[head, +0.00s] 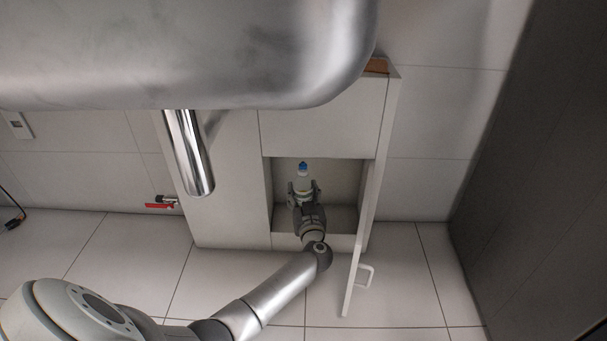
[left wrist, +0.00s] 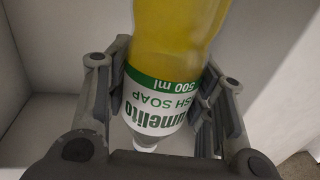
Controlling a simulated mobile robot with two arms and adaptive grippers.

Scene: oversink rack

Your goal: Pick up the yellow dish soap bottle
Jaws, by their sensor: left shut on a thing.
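The yellow dish soap bottle (left wrist: 180,40) fills the middle of the left wrist view, with a green and white label reading "SH SOAP" and "500 ml". My left gripper (head: 304,188) reaches into the compartment and is shut on the bottle, with a finger on each side; the fingers also show in the left wrist view (left wrist: 168,92). The bottle's base is hidden by the gripper in the head view. My right gripper is not in view.
The white cabinet (head: 222,190) has its door (head: 366,235) swung open to the right of my arm, with a handle (head: 365,275). A metal sink (head: 180,50) overhangs above, with a chrome pipe (head: 188,155) below it. A red-handled valve (head: 160,205) is at the left.

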